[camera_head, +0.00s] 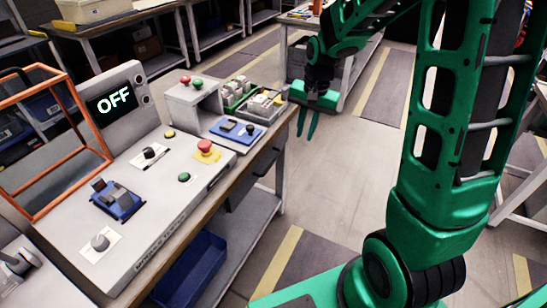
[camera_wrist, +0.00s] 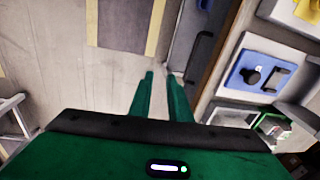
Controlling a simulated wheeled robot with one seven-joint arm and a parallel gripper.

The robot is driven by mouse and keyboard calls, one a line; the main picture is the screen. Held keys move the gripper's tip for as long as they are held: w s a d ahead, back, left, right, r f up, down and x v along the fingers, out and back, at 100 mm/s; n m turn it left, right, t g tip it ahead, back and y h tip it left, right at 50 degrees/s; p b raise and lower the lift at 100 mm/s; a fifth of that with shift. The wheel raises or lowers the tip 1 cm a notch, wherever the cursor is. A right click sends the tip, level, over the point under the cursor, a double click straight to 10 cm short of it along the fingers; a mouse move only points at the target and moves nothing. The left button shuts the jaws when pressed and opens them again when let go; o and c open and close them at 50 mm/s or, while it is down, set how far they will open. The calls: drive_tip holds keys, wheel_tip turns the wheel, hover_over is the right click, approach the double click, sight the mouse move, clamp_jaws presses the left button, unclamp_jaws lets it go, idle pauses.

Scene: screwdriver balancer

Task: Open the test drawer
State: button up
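The drawer (camera_head: 241,192) is a dark grey box front under the edge of the workbench, and it looks closed. Its dark bar handle (camera_head: 268,161) faces the aisle. In the wrist view the handle (camera_wrist: 201,55) shows to the right of the fingertips, beside the wooden bench edge. My gripper (camera_head: 306,134) has green fingers pointing down, over the floor just off the bench's right side. Its fingers are apart with nothing between them in the wrist view (camera_wrist: 160,76). It does not touch the handle.
A test console with an OFF display (camera_head: 112,98), an orange frame (camera_head: 75,190) and a red button (camera_head: 204,146) stands on the workbench (camera_head: 190,228). A blue bin (camera_head: 190,272) sits on the lower shelf. The aisle floor (camera_head: 345,185) is clear.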

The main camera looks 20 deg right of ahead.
drive_tip(key=y, duration=0.1)
approach(273, 161)
drive_tip(key=shift+m, duration=0.4)
drive_tip(key=f, duration=0.5)
drive_tip(key=w+a+f, duration=0.1)
drive_tip(key=f, duration=0.1)
drive_tip(key=shift+f, duration=0.2)
clamp_jaws()
